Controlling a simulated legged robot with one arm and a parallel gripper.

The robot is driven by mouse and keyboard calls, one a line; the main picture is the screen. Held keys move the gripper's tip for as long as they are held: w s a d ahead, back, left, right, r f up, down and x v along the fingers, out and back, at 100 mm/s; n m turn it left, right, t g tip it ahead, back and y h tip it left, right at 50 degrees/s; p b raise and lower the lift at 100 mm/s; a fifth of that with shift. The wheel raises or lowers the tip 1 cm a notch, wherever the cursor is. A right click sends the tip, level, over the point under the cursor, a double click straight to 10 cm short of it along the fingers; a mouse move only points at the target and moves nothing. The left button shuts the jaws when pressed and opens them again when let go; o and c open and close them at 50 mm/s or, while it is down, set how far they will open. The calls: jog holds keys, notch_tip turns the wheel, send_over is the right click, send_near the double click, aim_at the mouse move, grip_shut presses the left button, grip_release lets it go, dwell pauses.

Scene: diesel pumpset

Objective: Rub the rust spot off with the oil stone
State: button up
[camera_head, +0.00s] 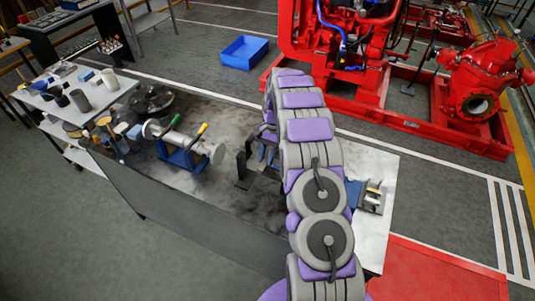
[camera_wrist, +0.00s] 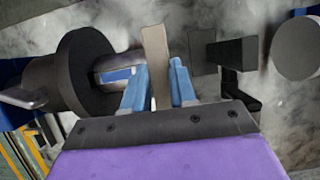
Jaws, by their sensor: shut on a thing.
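My gripper (camera_wrist: 158,85) has blue fingers shut on a pale beige bar, the oil stone (camera_wrist: 155,45), which sticks out past the fingertips. In the wrist view a grey metal shaft (camera_wrist: 118,62) with a dark round disc (camera_wrist: 85,70) lies just left of the fingers. I cannot tell whether the stone touches it. In the head view my gripper (camera_head: 268,153) is low over the bench, partly hidden by my arm. A silver shaft (camera_head: 186,140) rests on a blue stand (camera_head: 180,160) to its left. I cannot make out a rust spot in either view.
A dark upright bracket (camera_head: 243,168) stands on the bench (camera_head: 215,205) beside my gripper; the wrist view shows a dark bracket (camera_wrist: 232,54) right of the fingers. Cans and tools crowd the left table (camera_head: 112,95). A blue bin (camera_head: 244,52) is behind.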

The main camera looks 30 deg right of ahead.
jog(key=shift+s+a, duration=0.25)
jog(key=shift+a, duration=0.1)
jog(key=shift+w, duration=0.15)
jog(key=shift+w+d+p, duration=0.35)
jog(key=shift+w+d, duration=0.3)
jog(key=shift+d, duration=0.3)
jog(key=shift+s+a, duration=0.75)
jog(key=shift+a, duration=0.25)
jog(key=shift+w+d+f, duration=0.1)
jog(key=shift+w+d, duration=0.55)
jog(key=shift+d, duration=0.25)
jog(key=shift+s+a, duration=0.1)
jog(key=shift+a, duration=0.05)
